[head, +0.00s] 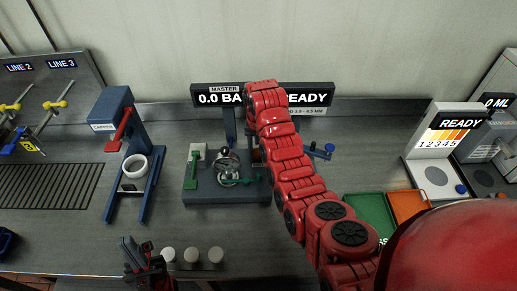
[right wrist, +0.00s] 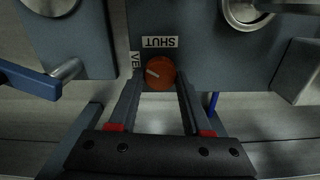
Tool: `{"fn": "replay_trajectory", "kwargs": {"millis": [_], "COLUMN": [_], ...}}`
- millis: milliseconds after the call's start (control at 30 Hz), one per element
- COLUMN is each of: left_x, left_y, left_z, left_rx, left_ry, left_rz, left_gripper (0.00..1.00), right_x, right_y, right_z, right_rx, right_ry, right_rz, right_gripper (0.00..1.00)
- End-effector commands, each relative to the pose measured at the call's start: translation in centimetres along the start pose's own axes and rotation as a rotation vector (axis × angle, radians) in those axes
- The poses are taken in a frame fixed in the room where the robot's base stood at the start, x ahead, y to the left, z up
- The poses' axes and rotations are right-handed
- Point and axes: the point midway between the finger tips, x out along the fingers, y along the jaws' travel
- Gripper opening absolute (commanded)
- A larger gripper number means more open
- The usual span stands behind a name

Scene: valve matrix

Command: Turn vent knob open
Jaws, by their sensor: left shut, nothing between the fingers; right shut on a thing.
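The vent knob (right wrist: 160,74) is a round orange-red dial with a pale pointer mark, seen in the right wrist view on a dark grey panel (right wrist: 200,70). The mark slants up and to the left in that view. An upside-down SHUT label (right wrist: 160,42) sits above the knob, and a partly hidden vent label (right wrist: 136,64) is to its left. My right gripper (right wrist: 159,88) is shut on the knob, one finger on each side. In the head view my right arm hides the knob. My left gripper (head: 145,264) is shut and empty near the front edge.
A display (head: 215,98) reading 0.0 and READY stands behind the rig base (head: 228,197). A blue stand (head: 116,105) with a white ring is to the left. Several pale pegs (head: 192,256) stand beside my left gripper. Green (head: 367,207) and orange (head: 407,203) trays lie right.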

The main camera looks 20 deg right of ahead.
Motion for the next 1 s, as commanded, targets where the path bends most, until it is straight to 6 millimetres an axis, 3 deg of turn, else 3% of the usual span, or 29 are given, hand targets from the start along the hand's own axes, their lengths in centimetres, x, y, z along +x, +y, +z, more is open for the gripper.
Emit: {"fn": "replay_trajectory", "kwargs": {"millis": [500,1000], "left_x": [0.06,0.08], "left_y": [0.00,0.00], "left_z": [-0.01,-0.01], "left_rx": [0.000,0.000], "left_ry": [0.000,0.000], "left_rz": [0.000,0.000], "left_gripper": [0.00,0.00], "right_x": [-0.03,-0.03], "right_y": [-0.12,-0.19], "right_z": [0.02,0.03], "right_rx": [-0.420,-0.562], "right_ry": [0.000,0.001], "right_rz": [0.000,0.000], "right_gripper": [0.00,0.00]}}
